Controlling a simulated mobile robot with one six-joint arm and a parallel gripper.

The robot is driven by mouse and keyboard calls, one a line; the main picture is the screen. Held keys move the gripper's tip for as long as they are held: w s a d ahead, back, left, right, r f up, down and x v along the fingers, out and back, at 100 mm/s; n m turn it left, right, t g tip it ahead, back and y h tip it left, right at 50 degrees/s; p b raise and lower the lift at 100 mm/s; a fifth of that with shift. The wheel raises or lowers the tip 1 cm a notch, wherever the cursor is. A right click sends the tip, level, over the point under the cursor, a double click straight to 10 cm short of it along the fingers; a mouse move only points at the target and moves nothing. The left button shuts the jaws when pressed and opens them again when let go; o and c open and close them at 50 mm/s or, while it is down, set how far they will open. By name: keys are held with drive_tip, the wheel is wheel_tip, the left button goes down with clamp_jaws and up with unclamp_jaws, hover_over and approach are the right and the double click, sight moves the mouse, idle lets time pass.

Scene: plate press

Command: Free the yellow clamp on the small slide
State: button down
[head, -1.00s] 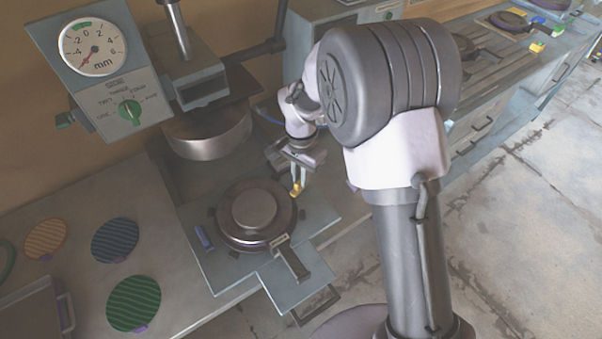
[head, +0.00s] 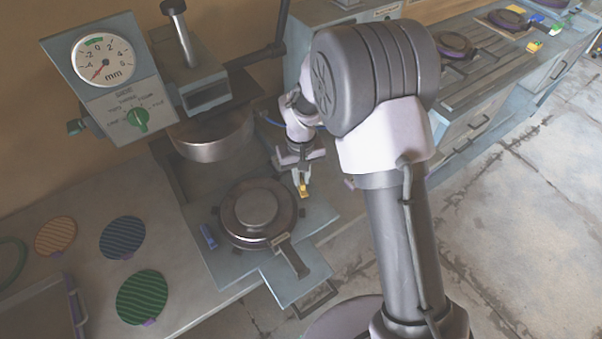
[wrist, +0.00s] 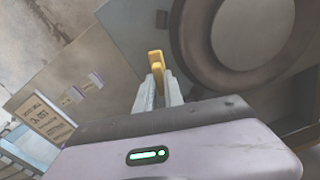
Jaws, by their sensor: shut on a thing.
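The small slide (head: 219,270) is a grey-blue plate under the press, with a round dark mould (head: 258,213) on it. The yellow clamp (head: 303,191) is at the slide's right side, beside the mould. My gripper (head: 303,183) reaches down to it and is shut on it. In the wrist view the yellow clamp (wrist: 156,60) shows between the tips of the pale fingers (wrist: 158,88), with the mould's rim to its right. A blue clamp (head: 208,237) sits on the slide's left side. I cannot tell whether the yellow clamp still touches the slide.
The press head (head: 212,135) hangs above and behind the mould. A dark handle (head: 292,260) sticks out at the front. Ribbed orange, blue and green discs (head: 142,297) lie on the bench at left. A second bench (head: 480,110) stands at right, with open floor before it.

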sight(301, 179)
drive_tip(key=shift+n+p, duration=0.45)
drive_tip(key=shift+n, duration=1.15)
drive_tip(key=c, duration=1.4)
unclamp_jaws()
drive_tip(key=shift+c, duration=0.2)
wheel_tip(301, 179, up, 18)
drive_tip(key=p, duration=0.4)
drive_tip(key=shift+f+p, duration=0.25)
drive_tip(key=shift+p, duration=0.05)
